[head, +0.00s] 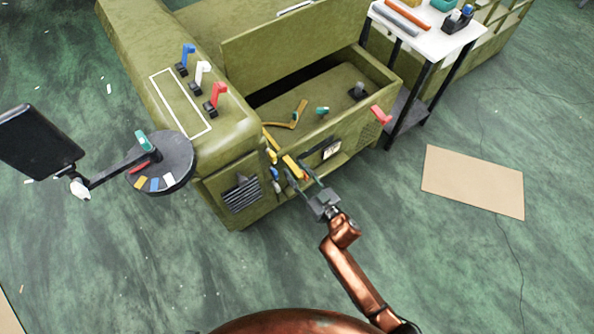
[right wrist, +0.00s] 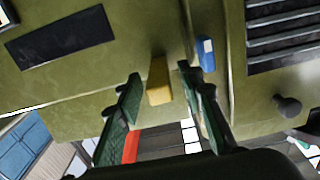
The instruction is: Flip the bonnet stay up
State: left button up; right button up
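My right gripper (head: 297,172) is at the upper front of the olive chassis (head: 240,163), its fingers apart. In the right wrist view, the two green-padded fingers (right wrist: 159,76) stand either side of a yellow bar end (right wrist: 159,82), with gaps showing on both sides. In the head view this yellow bar (head: 291,166) lies low along the front edge; I take it as the bonnet stay, though I cannot be sure. A bent yellow-brown lever (head: 292,117) lies inside the open bay. My left gripper is not in view.
A raised olive panel (head: 290,42) stands behind the bay. Red, white and blue levers (head: 203,73) stand on the left top. A blue knob (right wrist: 205,53) is close beside the right finger. A white table (head: 428,38) stands back right. The floor in front is clear.

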jog(key=shift+c, duration=0.2)
grip_shut()
dwell(0.5)
